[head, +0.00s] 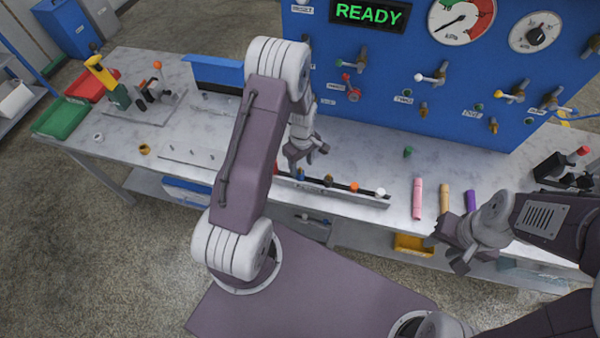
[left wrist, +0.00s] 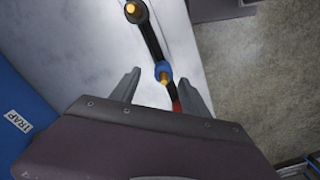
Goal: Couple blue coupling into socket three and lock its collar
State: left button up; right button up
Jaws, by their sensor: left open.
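The blue coupling (left wrist: 163,72) shows in the left wrist view between my left gripper's fingertips, with a brass-coloured tip. In the head view it is a small blue spot (head: 301,174) on the rack (head: 340,193), just below that gripper. My left gripper (head: 304,158) is open above it, and nothing shows clamped. My right gripper (head: 447,253) hangs empty in front of the bench's right part, fingers apart. The blue panel (head: 390,100) carries several sockets and levers. Its labels are too small to read surely, so I cannot tell which is socket three.
Brown (head: 328,181), orange (head: 354,187) and white (head: 380,192) pieces stand along the same rack. Pink (head: 417,199), tan (head: 444,200) and purple (head: 471,199) cylinders lie to its right. Red (head: 92,84) and green (head: 62,117) bins sit at far left.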

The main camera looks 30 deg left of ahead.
aim_at(300, 172)
pick_arm(q)
jog(key=f, duration=0.1)
jog(key=f+p, duration=0.1)
jog(key=f, duration=0.2)
jog(key=shift+s+f+p, duration=0.35)
jog(key=shift+a+f, duration=0.1)
jog(key=shift+f, duration=0.05)
grip_shut()
jog(key=shift+w+r, duration=0.1)
jog(key=shift+r, duration=0.3)
jog(key=r, duration=0.1)
jog(key=r+b, duration=0.1)
jog(key=r, duration=0.1)
jog(key=shift+d+r+b, duration=0.25)
jog(key=shift+d+b, duration=0.05)
jog(key=shift+b, duration=0.05)
jog(key=d+r, duration=0.2)
jog(key=d, duration=0.1)
jog(key=d+r+b, duration=0.1)
jog(key=d+r, duration=0.1)
jog(key=d, duration=0.1)
jog(key=w+d+r+b, duration=0.1)
jog(key=d+r, duration=0.1)
jog(key=d, duration=0.2)
jog(key=shift+w+d, duration=0.1)
jog(key=shift+d+r, duration=0.4)
jog(key=shift+d, duration=0.05)
